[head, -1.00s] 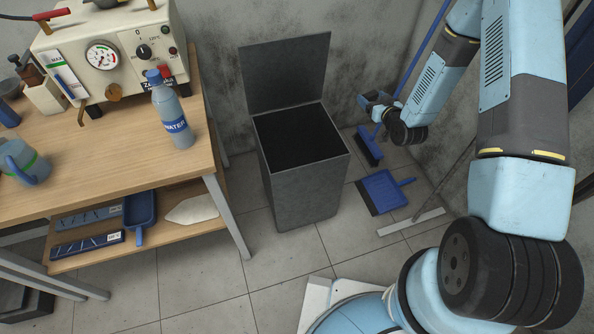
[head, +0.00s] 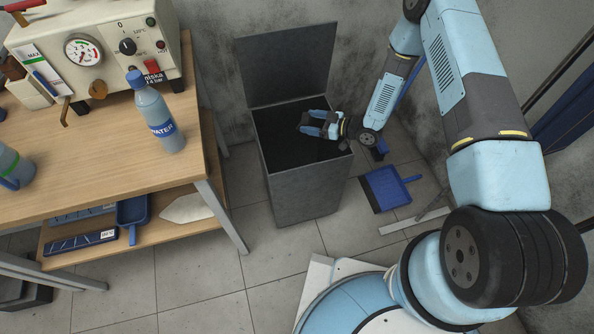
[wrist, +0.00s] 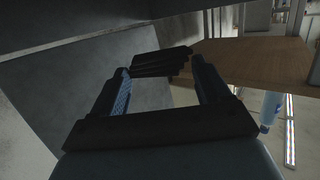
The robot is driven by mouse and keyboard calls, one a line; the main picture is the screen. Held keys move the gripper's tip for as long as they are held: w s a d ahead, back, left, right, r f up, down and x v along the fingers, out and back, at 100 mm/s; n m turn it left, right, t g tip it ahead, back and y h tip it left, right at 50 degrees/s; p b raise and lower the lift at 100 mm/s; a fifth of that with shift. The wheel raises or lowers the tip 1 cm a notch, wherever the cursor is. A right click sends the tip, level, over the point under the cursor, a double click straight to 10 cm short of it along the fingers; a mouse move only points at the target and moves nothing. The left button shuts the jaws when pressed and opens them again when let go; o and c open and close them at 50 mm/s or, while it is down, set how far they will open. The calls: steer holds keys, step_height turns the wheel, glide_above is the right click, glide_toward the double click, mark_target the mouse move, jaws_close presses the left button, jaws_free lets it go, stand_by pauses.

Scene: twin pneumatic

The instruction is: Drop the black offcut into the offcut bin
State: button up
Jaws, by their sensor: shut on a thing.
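The offcut bin (head: 305,192) is a tall dark grey box on the floor, its lid (head: 286,65) raised upright at the back. Its opening is dark inside and I cannot make out any contents. My gripper (head: 308,124) is over the bin's opening in the head view, fingers pointing left. In the wrist view my gripper (wrist: 162,84) is shut on the black offcut (wrist: 163,62), a dark ridged piece held across the fingertips. In the head view the offcut is too dark and small to tell apart clearly.
A wooden workbench (head: 95,168) stands left of the bin, with a water bottle (head: 157,113) near its edge and a gauge machine (head: 100,50) behind. A blue dustpan (head: 387,188) lies on the floor right of the bin. The wall is close behind the lid.

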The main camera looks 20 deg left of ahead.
steer(key=shift+a+f, duration=0.1)
steer(key=shift+f, duration=1.9)
steer(key=o, duration=1)
steer(key=shift+r, duration=0.1)
step_height(320, 180, up, 3)
steer(key=shift+f, duration=0.1)
steer(key=s+d+r, duration=0.2)
steer(key=s+r, duration=0.1)
steer(key=s, duration=0.1)
steer(key=s+d+r, duration=0.2)
steer(key=s+r, duration=0.1)
steer(key=s, duration=0.1)
steer(key=s+d+r, duration=0.3)
steer(key=s+r, duration=0.1)
steer(key=shift+s, duration=0.1)
